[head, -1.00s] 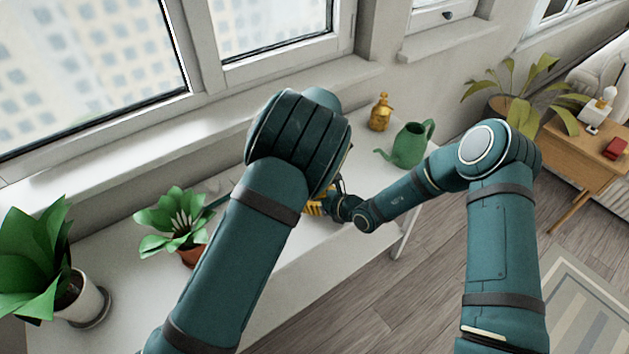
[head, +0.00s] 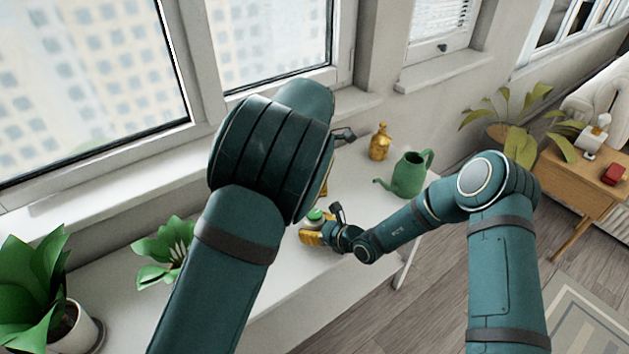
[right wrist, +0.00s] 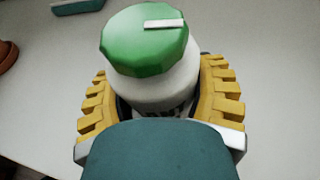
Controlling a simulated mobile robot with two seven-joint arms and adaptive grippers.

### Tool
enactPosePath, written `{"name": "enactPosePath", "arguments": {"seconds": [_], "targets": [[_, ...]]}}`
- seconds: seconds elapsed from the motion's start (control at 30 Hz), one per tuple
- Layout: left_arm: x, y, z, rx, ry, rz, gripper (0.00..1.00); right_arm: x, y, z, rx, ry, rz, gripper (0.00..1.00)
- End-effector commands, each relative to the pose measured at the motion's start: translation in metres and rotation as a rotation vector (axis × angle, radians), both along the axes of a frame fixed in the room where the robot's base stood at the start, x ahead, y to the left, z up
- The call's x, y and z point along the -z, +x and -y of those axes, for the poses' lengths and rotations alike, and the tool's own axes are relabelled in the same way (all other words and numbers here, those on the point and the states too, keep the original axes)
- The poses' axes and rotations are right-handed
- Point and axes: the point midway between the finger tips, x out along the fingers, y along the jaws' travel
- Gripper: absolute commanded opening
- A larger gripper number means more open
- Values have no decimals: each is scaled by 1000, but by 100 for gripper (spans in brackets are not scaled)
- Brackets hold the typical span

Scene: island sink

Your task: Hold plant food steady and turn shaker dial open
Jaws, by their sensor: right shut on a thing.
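The plant food shaker is a white bottle (right wrist: 155,90) with a faceted green dial (right wrist: 148,40) on top. The dial has a white pointer bar reaching to the right in the right wrist view. In the head view the dial (head: 315,215) shows as a small green cap over my right gripper (head: 313,236). My right gripper is shut on the bottle, with yellow ridged pads on both sides below the dial. The bottle stands upright at the white table. My left gripper (head: 336,158) is mostly hidden behind my left arm; only parts show, apart from the dial.
A green watering can (head: 408,175) and a gold bottle (head: 380,142) stand behind the shaker to the right. Potted plants (head: 165,252) (head: 75,325) stand on the left of the white table (head: 285,305). The window sill (head: 100,193) runs behind.

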Motion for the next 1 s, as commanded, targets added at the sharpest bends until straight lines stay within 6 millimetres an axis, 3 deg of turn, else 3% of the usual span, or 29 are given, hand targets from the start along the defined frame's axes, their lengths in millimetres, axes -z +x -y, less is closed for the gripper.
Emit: {"name": "enactPosePath", "arguments": {"seconds": [0.17, 0.2, 0.27, 0.67, 1.0], "targets": [[0, 0, 0, 0, 0, 0, 75, 0, 0, 0, 0, 0, 0, 19], [0, 0, 0, 0, 0, 0, 75, 0, 0, 0, 0, 0, 0, 76], [0, 0, 0, 0, 0, 0, 75, 0, 0, 0, 0, 0, 0, 97], [0, 0, 0, 0, 0, 0, 75, -2, -2, 4, 1, 0, 0, 98], [0, 0, 0, 0, 0, 0, 75, -25, -37, 46, 3, -2, 0, 98]]}}
